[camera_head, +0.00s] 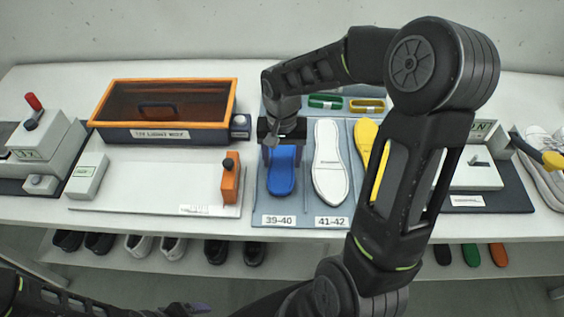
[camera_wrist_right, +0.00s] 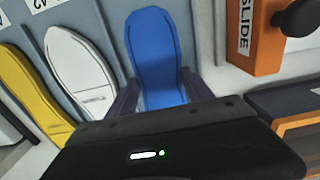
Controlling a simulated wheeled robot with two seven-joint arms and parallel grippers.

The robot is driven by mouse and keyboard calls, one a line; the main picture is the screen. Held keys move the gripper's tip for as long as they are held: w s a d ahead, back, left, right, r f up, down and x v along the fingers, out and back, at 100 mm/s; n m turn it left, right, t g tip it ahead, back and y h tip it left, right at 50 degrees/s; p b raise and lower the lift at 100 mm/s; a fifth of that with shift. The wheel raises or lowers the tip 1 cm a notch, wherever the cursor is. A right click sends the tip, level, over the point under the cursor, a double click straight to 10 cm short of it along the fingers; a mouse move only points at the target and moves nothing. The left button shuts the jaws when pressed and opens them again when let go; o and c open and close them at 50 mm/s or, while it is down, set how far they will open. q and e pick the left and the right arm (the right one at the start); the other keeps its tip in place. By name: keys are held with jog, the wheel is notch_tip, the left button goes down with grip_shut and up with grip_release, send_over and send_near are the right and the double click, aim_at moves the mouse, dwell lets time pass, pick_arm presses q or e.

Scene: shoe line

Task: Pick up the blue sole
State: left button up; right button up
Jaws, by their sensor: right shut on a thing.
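The blue sole (camera_head: 283,175) lies in the 39-40 slot of the grey-blue sole tray (camera_head: 300,221). It also shows upright in the middle of the right wrist view (camera_wrist_right: 152,55). My right gripper (camera_head: 281,150) comes down over the sole's far end. Its two fingers (camera_wrist_right: 156,97) stand on either side of the sole and are shut on it. I cannot tell whether the sole is clear of the tray. My left arm shows dark at the bottom left of the head view; its gripper tips are not clearly seen.
A white sole (camera_head: 329,165) and a yellow sole (camera_head: 366,140) lie to the right of the blue one. An orange slide block (camera_head: 230,180) stands close on the left. An orange-framed box (camera_head: 165,104) is behind it. Shoes and soles sit on a lower shelf.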

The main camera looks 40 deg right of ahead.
aim_at(282, 163)
notch_tip(282, 163, up, 8)
jog(key=shift+r+b, duration=0.15)
jog(key=shift+b, duration=0.35)
jog(key=shift+s, duration=0.1)
dwell(0.5)
